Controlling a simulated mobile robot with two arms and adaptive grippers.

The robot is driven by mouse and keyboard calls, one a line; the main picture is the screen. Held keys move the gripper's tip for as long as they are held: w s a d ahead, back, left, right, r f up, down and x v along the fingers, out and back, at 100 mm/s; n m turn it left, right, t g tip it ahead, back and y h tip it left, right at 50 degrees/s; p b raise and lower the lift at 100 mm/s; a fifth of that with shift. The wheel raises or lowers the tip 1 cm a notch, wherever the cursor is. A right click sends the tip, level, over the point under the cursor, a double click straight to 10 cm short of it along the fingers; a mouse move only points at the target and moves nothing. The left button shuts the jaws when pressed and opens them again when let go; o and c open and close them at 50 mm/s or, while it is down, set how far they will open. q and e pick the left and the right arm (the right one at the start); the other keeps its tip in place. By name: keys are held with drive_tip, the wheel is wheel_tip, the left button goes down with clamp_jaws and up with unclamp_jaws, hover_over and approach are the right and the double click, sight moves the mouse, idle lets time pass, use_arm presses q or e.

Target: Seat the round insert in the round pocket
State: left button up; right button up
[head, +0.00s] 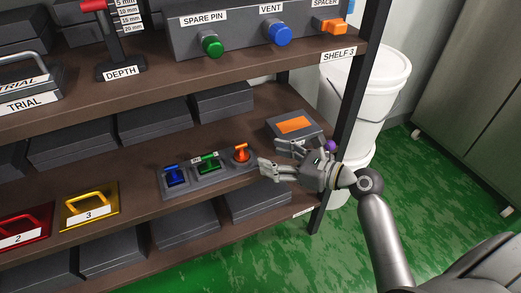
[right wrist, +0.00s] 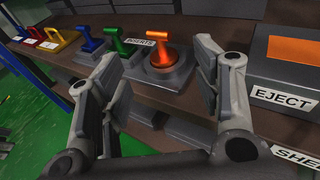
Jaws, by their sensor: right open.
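The orange insert (head: 241,153) has a T-shaped handle on a round base. It stands upright at the right end of a grey tray (head: 207,183) on the middle shelf, and shows between my fingers in the right wrist view (right wrist: 164,57). A green insert (head: 207,163) and a blue insert (head: 174,174) stand left of it in the same tray. My right gripper (head: 268,155) is open and empty, just right of the orange insert and apart from it. I cannot make out a round pocket. My left gripper is out of view.
A grey box with an orange top (head: 294,125), labelled EJECT in the right wrist view (right wrist: 283,96), stands behind my right gripper. The shelf post (head: 352,115) is close on the right. Yellow (head: 90,207) and red (head: 24,228) handled plates lie at left. The shelf above limits height.

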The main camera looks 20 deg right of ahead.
drive_tip(key=s+a+f+n+g+h, duration=0.2)
drive_tip(key=s+f+n+g, duration=0.1)
drive_tip(key=s+f+n, duration=0.4)
drive_tip(key=s+a+f+n+g+h, duration=0.1)
drive_tip(key=s+a+f+n+g, duration=0.25)
drive_tip(key=f+n, duration=0.35)
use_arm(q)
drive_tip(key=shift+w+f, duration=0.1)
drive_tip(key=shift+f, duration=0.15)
use_arm(e)
drive_tip(key=s+d+f+n+g+h, duration=0.1)
drive_tip(key=s+f+n+h, duration=0.1)
drive_tip(key=s+n, duration=0.4)
drive_tip(key=s+d+f+n+g+h, duration=0.1)
drive_tip(key=s+f+n+g+h, duration=0.1)
drive_tip(key=s+n, duration=0.4)
drive_tip(key=n+h, duration=0.1)
drive_tip(key=n, duration=0.4)
drive_tip(key=shift+s+d+f+h, duration=0.2)
drive_tip(key=shift+d+h, duration=0.1)
drive_tip(key=shift+h, duration=0.1)
